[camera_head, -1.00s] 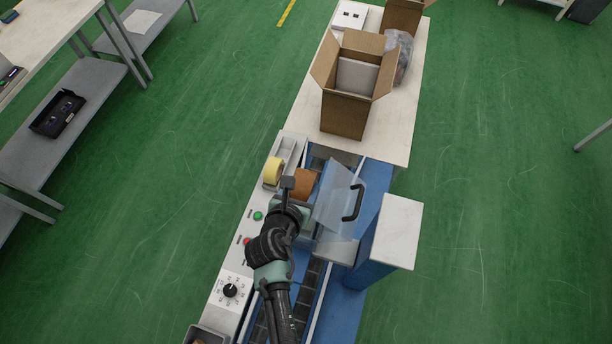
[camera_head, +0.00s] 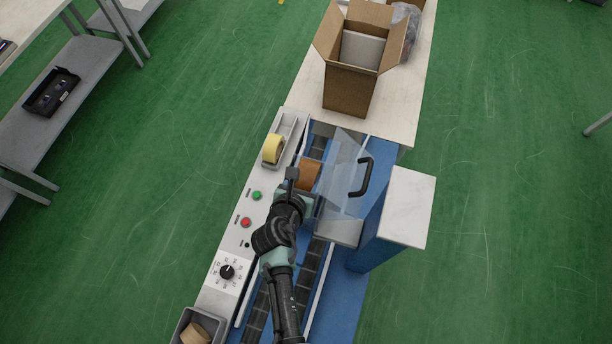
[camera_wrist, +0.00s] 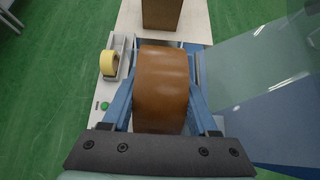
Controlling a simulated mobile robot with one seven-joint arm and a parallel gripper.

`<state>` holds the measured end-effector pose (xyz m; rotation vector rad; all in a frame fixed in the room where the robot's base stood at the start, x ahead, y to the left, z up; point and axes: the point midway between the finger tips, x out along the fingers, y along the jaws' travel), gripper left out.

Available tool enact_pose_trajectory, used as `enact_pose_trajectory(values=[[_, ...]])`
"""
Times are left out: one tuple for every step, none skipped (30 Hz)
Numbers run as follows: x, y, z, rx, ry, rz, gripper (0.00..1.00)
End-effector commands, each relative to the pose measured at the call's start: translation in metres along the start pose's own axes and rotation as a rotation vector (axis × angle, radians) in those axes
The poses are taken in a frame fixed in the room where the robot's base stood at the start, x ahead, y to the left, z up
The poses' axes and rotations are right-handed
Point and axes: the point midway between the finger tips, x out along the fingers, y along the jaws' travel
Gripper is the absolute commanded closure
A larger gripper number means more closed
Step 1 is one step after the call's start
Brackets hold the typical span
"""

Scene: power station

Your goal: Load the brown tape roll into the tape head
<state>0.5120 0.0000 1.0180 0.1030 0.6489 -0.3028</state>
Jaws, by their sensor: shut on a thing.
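The brown tape roll (camera_wrist: 161,88) fills the middle of the wrist view, and my gripper (camera_wrist: 162,125) is shut on it. In the head view the brown roll (camera_head: 308,174) shows just beyond my gripper (camera_head: 296,180), over the conveyor of the blue machine. The tape head appears to be the part beside it, under a tilted clear cover (camera_head: 340,170) with a black handle (camera_head: 361,177). My arm and the cover hide much of this area, so I cannot tell whether the roll touches the tape head.
A yellow tape roll (camera_head: 272,148) lies in a grey tray on the left. Green (camera_head: 256,195) and red (camera_head: 246,222) buttons and a dial (camera_head: 226,271) line the panel. An open cardboard box (camera_head: 351,88) stands beyond. A bin (camera_head: 205,322) holds another tan roll.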

Motion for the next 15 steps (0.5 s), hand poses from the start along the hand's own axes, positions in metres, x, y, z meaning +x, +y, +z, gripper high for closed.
enact_pose_trajectory(values=[[0.007,0.000,-0.009,0.001,-0.002,0.001,1.00],[0.009,0.000,-0.011,0.001,-0.002,0.001,1.00],[0.012,0.000,-0.015,0.001,-0.002,0.001,1.00],[0.014,0.000,-0.017,0.001,-0.002,0.001,1.00],[0.016,0.000,-0.020,0.001,-0.002,0.001,1.00],[0.018,0.000,-0.023,0.001,-0.002,0.001,1.00],[0.020,0.000,-0.026,0.000,-0.002,0.001,1.00],[0.022,0.000,-0.028,0.000,-0.002,0.001,1.00],[0.024,0.000,-0.031,0.000,-0.002,0.001,1.00],[0.026,0.000,-0.034,0.000,-0.001,0.001,1.00],[0.028,0.000,-0.036,0.000,-0.001,0.001,1.00],[0.031,0.000,-0.040,-0.001,-0.001,0.001,1.00],[0.033,0.000,-0.042,-0.001,-0.001,0.001,1.00],[0.035,0.000,-0.044,-0.001,-0.001,0.001,1.00],[0.037,0.000,-0.047,-0.001,-0.002,0.001,1.00]])
